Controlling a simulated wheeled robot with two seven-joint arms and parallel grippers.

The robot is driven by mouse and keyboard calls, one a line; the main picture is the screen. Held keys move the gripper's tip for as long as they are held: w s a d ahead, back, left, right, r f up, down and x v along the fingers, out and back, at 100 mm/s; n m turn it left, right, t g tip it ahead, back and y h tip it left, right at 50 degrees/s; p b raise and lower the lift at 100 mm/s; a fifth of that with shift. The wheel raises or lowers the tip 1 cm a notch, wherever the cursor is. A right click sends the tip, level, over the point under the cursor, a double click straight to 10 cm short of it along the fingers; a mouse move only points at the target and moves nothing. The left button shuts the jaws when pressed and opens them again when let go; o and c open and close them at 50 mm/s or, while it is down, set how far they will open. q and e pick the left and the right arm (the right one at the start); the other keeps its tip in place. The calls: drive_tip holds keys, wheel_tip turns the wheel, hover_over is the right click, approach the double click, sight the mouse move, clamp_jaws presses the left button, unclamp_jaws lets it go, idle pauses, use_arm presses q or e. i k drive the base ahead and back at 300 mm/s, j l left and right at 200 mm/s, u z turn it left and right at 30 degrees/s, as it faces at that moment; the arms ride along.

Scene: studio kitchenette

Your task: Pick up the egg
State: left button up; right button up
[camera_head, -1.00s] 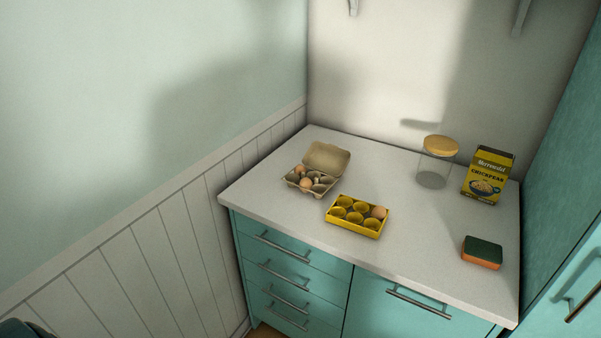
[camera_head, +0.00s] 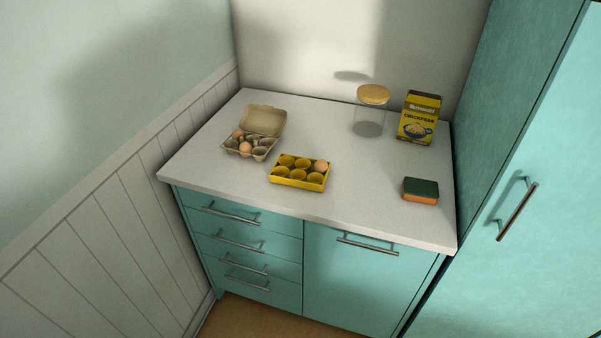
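A brown egg (camera_head: 321,166) sits in the far right cup of a yellow egg tray (camera_head: 287,183) on the counter. The tray's other cups look empty. To its left stands an open grey-brown egg carton (camera_head: 264,121) with its lid raised at the back. The carton holds a brown egg (camera_head: 245,148) in its front part and another egg (camera_head: 238,134) at its left end. Neither of my grippers shows in the head view.
The pale counter (camera_head: 350,200) is clear in front of the tray. A glass jar (camera_head: 369,122) with a wooden lid and a chickpea box (camera_head: 418,118) stand at the back right. A green and orange sponge (camera_head: 421,190) lies at the right. A tall teal cabinet (camera_head: 530,130) borders the counter's right side.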

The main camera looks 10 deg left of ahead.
sight(235, 134)
drive_tip(key=i+l+u, duration=0.1)
drive_tip(key=i, duration=0.45)
drive_tip(key=u, duration=2)
